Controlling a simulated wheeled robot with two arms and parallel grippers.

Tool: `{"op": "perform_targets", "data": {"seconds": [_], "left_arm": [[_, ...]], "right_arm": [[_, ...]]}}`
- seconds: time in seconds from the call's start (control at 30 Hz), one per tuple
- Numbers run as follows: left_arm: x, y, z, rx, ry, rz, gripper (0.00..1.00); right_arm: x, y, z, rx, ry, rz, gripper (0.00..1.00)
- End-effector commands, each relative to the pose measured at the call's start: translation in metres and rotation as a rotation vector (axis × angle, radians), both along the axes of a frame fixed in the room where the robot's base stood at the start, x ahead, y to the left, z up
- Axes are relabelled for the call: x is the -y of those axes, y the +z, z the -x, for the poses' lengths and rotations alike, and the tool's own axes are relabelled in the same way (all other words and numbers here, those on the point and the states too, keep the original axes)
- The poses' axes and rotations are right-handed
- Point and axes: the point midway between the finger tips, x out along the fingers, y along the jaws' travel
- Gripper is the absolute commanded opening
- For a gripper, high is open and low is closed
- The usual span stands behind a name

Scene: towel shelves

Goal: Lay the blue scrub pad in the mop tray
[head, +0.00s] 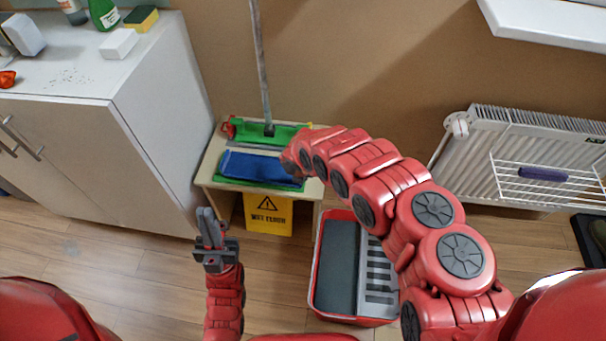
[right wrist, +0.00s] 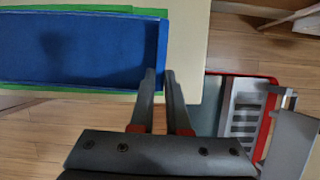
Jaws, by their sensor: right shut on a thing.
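The blue scrub pad (head: 259,167) lies flat on a green cloth or pad on the small stand. In the right wrist view the pad (right wrist: 80,47) fills the upper left. My right gripper (right wrist: 160,72) is at the pad's right end, its fingers closed on that edge. In the head view my right arm hides this gripper. The red mop tray (head: 318,262) stands on the floor, with a dark grey compartment and a ribbed grid. It shows partly in the right wrist view (right wrist: 265,130). My left gripper (head: 207,219) is shut and empty, in front of the stand.
A green mop head (head: 284,134) with a grey handle (head: 261,65) is at the stand's back. A yellow wet-floor sign (head: 268,214) is under the stand. A cabinet (head: 160,110) stands left, a radiator (head: 485,140) right. Floor at front left is clear.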

Motion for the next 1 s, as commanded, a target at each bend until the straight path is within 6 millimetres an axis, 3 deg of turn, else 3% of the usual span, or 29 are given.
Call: {"op": "perform_targets", "data": {"seconds": [0.03,0.07,0.23,0.67,0.87,1.0], "left_arm": [[0.000,-0.001,0.000,0.000,0.000,0.000,0.00],[0.000,-0.001,0.000,0.000,0.000,0.000,0.00],[0.000,0.000,0.000,0.000,0.000,0.000,0.00],[0.000,0.002,0.000,0.000,0.000,0.000,0.00],[0.000,0.008,0.000,0.000,0.000,0.000,0.00],[0.000,0.016,0.000,0.000,0.000,0.000,0.00]], "right_arm": [[0.000,-0.001,0.000,0.000,0.000,0.000,0.00],[0.000,-0.001,0.000,0.000,0.000,0.000,0.18],[0.000,0.000,0.000,0.000,0.000,0.000,0.48],[-0.001,0.006,0.002,-0.001,0.002,0.001,0.49],[-0.001,0.031,0.010,-0.001,-0.005,0.003,0.49],[-0.003,0.059,0.019,0.001,-0.010,0.006,0.49]]}}
